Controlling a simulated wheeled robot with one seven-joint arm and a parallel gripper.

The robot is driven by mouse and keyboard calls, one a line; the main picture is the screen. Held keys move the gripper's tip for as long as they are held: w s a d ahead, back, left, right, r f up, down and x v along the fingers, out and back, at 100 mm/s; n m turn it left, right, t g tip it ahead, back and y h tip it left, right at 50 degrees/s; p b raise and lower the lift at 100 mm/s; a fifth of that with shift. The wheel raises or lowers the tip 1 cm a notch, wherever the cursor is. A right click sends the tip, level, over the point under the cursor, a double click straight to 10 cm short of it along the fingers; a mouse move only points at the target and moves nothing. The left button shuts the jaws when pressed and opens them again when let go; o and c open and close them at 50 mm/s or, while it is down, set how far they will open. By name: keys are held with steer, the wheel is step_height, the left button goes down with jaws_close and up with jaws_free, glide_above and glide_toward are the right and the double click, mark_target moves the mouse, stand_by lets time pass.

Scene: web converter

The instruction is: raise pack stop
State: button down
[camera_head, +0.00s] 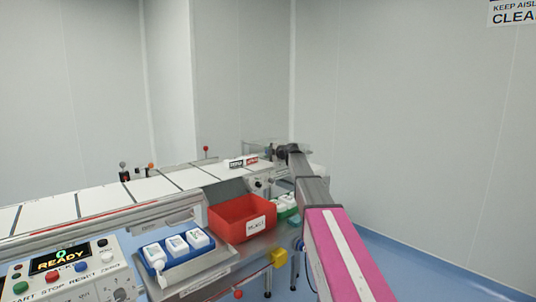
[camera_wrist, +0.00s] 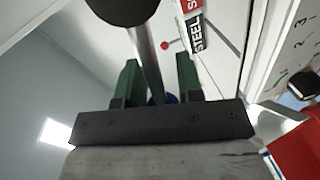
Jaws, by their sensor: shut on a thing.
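My gripper (camera_wrist: 160,75) shows its two green fingers in the wrist view, with a metal rod (camera_wrist: 148,55) running between them. The rod ends in a large dark round knob (camera_wrist: 122,8) at the top of the picture. I take this to be the pack stop handle, though no label shows on it. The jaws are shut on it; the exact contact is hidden. In the head view my gripper (camera_head: 282,152) is small and dark, at the far right end of the machine by a clear guard (camera_head: 258,145).
A red reject bin (camera_head: 240,222) and a tray of white bottles (camera_head: 178,248) stand at the machine's front. The control panel (camera_head: 70,272) reads READY. A thin post with a red knob (camera_head: 206,149) rises behind the white conveyor (camera_head: 110,198). Blue floor (camera_head: 400,262) is clear at right.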

steer(key=shift+f, duration=0.15)
steer(key=c, duration=0.8)
jaws_free()
steer(key=shift+s+d, duration=0.1)
steer(key=shift+s, duration=0.05)
steer(key=v, duration=1)
steer(key=shift+s+d, duration=0.15)
steer(key=shift+s, duration=0.05)
